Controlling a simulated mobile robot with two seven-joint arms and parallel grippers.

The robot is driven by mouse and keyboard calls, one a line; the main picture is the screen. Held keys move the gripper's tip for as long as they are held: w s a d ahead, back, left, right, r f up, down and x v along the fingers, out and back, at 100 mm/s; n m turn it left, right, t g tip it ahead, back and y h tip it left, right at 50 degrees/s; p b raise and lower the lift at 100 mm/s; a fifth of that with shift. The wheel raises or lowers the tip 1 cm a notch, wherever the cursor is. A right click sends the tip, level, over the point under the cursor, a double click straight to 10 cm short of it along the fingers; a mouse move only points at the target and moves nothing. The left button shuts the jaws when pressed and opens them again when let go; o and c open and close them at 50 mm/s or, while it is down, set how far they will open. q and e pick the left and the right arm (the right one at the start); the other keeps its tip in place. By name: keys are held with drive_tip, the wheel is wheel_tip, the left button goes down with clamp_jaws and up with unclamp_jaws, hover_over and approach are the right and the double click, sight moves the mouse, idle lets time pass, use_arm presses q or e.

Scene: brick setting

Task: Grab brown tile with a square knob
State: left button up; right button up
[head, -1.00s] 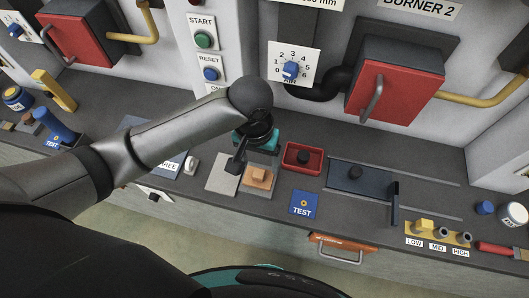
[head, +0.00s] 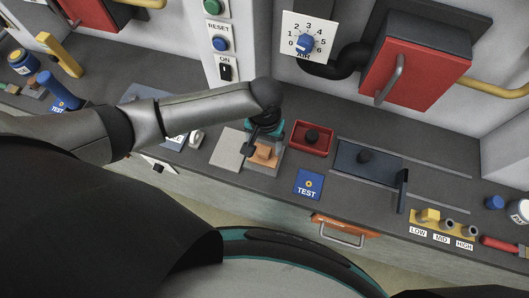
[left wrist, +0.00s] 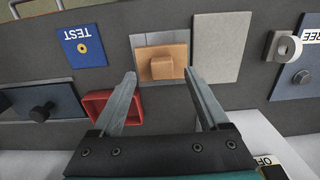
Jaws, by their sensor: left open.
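The brown tile (head: 266,156) is orange-brown and lies on a light plate on the grey bench. Its square knob (left wrist: 163,67) stands up from its middle in the left wrist view. My left gripper (left wrist: 160,74) is open and empty, its two fingers pointing at the tile with the knob between their tips in the picture. In the head view the left gripper (head: 251,147) hangs just over the tile and hides part of it. I cannot tell the exact height gap. My right gripper is not in view.
A bare light-grey plate (head: 229,149) lies left of the tile. A blue TEST tile (head: 309,184) lies in front. A dark sliding plate (head: 367,165) sits farther right. The wall panel (head: 307,38) rises behind.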

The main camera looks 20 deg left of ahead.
sight(265, 150)
use_arm(q)
drive_tip(key=shift+w+a+f+b, duration=0.1)
drive_tip(key=shift+w+f+b, duration=0.1)
drive_tip(key=shift+f, duration=1)
drive_tip(key=shift+w+f+b, duration=0.1)
drive_tip(key=shift+w+f, duration=0.05)
drive_tip(key=shift+f, duration=1)
clamp_jaws()
